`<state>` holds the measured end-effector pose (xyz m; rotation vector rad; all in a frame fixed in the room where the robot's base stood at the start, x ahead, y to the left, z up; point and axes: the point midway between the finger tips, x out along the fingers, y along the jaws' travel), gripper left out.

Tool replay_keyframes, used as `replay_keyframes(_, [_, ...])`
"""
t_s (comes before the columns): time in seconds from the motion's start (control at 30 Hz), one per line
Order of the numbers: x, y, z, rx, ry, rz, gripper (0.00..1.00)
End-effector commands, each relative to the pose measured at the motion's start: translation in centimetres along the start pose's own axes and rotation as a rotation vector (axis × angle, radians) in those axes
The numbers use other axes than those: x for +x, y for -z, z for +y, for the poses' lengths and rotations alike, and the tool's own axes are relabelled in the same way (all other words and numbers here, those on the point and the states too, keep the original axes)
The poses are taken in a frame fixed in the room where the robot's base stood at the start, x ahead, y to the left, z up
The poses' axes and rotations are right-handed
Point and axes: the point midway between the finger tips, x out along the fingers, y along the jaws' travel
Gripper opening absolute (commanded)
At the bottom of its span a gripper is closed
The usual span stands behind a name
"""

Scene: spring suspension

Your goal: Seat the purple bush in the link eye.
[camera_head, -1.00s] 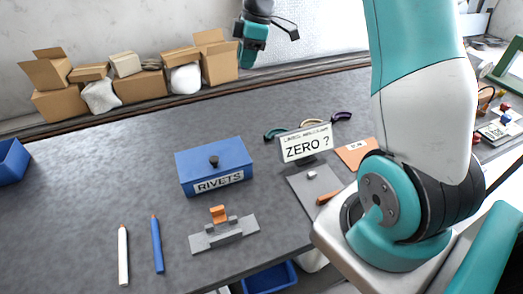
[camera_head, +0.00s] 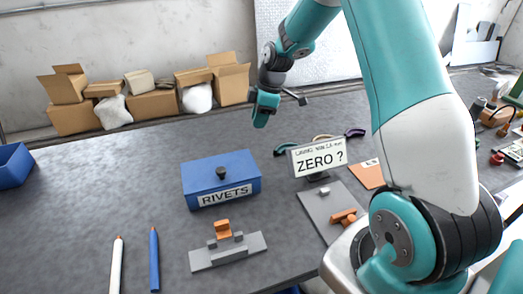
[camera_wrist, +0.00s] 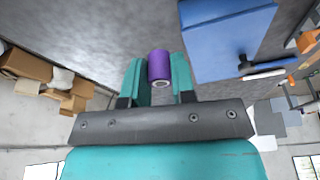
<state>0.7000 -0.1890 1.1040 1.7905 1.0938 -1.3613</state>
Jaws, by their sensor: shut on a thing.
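The purple bush (camera_wrist: 159,66) is a short cylinder with a pale bore, seen in the wrist view between the two teal fingers of my gripper (camera_wrist: 158,82). My gripper is shut on it. In the head view my gripper (camera_head: 263,112) is above the bench behind the blue rivets box, and the bush cannot be made out there. A grey fixture (camera_head: 230,254) with an orange upright piece (camera_head: 222,229) stands at the front of the bench. An orange part (camera_head: 343,216) lies on a grey plate (camera_head: 318,207) at right. I cannot tell which holds the link eye.
A blue rivets box (camera_head: 222,180) stands mid-bench, with a ZERO sign (camera_head: 320,158) to its right. Curved coloured handles lie behind the sign. A white marker (camera_head: 116,265) and a blue marker (camera_head: 154,260) lie front left.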

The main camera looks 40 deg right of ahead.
Motion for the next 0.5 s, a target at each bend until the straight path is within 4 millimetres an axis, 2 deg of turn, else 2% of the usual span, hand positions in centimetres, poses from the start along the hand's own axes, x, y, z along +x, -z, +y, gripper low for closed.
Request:
replay_keyframes(0.2, [5.4, -1.5, -0.1, 0.001, 0.005, -0.001, 0.02])
replay_keyframes(0.3, [7.0, -2.0, -0.1, 0.000, 0.003, -0.001, 0.02])
replay_keyframes(0.5, [8.8, -2.5, -0.1, 0.000, 0.002, -0.001, 0.02])
